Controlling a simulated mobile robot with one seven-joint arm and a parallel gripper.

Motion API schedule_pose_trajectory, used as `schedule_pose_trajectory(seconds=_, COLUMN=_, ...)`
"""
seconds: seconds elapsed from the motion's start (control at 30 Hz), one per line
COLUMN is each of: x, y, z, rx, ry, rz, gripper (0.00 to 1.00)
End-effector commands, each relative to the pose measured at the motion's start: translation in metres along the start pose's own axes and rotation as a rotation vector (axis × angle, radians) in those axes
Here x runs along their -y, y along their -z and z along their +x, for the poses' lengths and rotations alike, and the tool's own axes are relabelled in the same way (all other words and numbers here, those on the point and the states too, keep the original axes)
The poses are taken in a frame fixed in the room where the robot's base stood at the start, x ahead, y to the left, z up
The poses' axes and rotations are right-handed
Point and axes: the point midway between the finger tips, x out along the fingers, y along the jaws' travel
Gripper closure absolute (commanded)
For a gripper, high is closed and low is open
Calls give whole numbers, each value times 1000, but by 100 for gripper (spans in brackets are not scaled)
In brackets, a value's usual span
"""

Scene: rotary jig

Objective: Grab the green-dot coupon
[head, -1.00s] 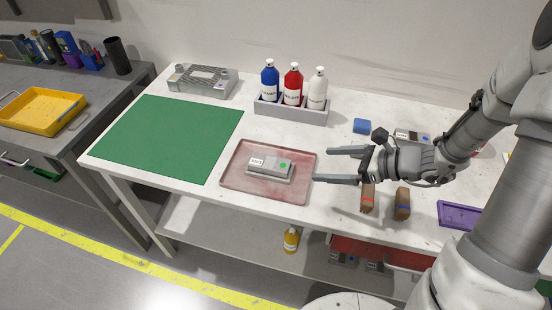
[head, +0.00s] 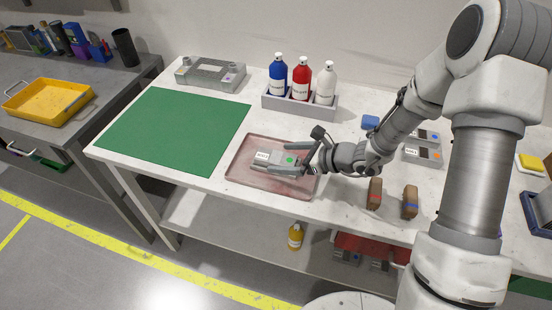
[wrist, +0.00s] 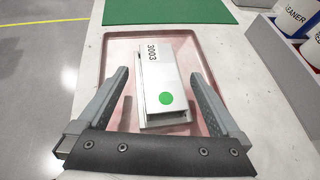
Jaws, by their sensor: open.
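The green-dot coupon (head: 277,159) is a grey metal block with a white label and a green dot, lying in a reddish tray (head: 237,175). In the wrist view the coupon (wrist: 168,80) shows its label reading 3003 at the far end and the green dot at the near end. My gripper (head: 279,158) is over the tray, its fingers on either side of the coupon. In the wrist view my gripper (wrist: 160,95) is open, with a gap between each finger and the coupon. The fingers do not appear to touch it.
A green mat (head: 175,130) lies left of the tray. A grey rack (head: 290,108) with blue, red and white bottles stands behind. Two brown blocks (head: 375,194) (head: 410,202) and other grey coupons (head: 422,155) are to the right. A grey fixture (head: 210,74) sits at the back left.

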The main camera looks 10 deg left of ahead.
Motion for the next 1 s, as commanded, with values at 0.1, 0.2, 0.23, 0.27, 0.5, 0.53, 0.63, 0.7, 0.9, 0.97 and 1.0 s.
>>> schedule_pose_trajectory(seconds=0.1, x=0, y=0, z=14, rx=-1, ry=-1, rz=0, gripper=0)
schedule_pose_trajectory(seconds=0.2, x=0, y=0, z=18, rx=-1, ry=0, rz=0, gripper=0)
schedule_pose_trajectory(seconds=0.23, x=0, y=0, z=18, rx=-1, ry=0, rz=0, gripper=0)
schedule_pose_trajectory(seconds=0.27, x=0, y=0, z=18, rx=-1, ry=0, rz=0, gripper=0)
schedule_pose_trajectory(seconds=0.5, x=0, y=0, z=17, rx=0, ry=0, rz=0, gripper=22)
schedule_pose_trajectory(seconds=0.53, x=0, y=0, z=17, rx=-1, ry=0, rz=0, gripper=27)
schedule_pose_trajectory(seconds=0.63, x=0, y=0, z=17, rx=-1, ry=0, rz=0, gripper=45)
schedule_pose_trajectory(seconds=0.7, x=0, y=0, z=17, rx=-1, ry=0, rz=0, gripper=58)
schedule_pose_trajectory(seconds=0.9, x=-1, y=0, z=17, rx=-1, ry=-1, rz=1, gripper=94)
schedule_pose_trajectory(seconds=0.97, x=-1, y=0, z=17, rx=0, ry=-2, rz=1, gripper=96)
schedule_pose_trajectory(seconds=1.0, x=-1, y=0, z=17, rx=0, ry=-2, rz=1, gripper=96)
